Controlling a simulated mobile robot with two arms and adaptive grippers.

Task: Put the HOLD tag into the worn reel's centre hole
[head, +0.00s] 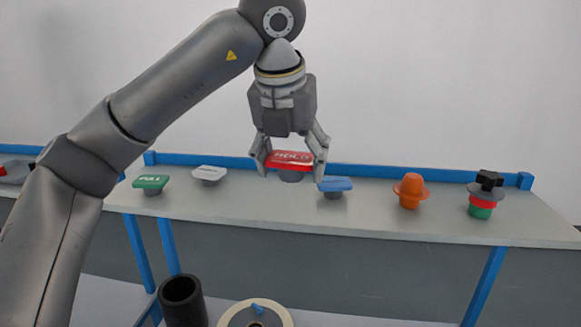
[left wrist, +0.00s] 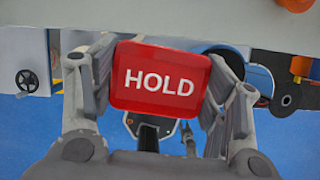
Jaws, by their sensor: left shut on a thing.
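The red HOLD tag (head: 290,160) is between the fingers of my left gripper (head: 290,163), which is shut on it. The tag is at the far shelf, in front of the blue back rail; I cannot tell whether its grey base touches the shelf. In the left wrist view the tag (left wrist: 160,80) faces the camera with its lettering upright, a finger on each side. A round cream-rimmed reel (head: 283,309) shows at the bottom edge of the head view, partly cut off, far below the gripper. I cannot tell whether it is the worn one. My right gripper is not in view.
The shelf (head: 370,222) also holds a green tag (head: 151,183), a white tag (head: 209,173), a blue tag (head: 335,185), an orange knob-like piece (head: 411,189) and a stacked black, red and green piece (head: 483,200). A black cylinder (head: 183,302) stands left of the reel.

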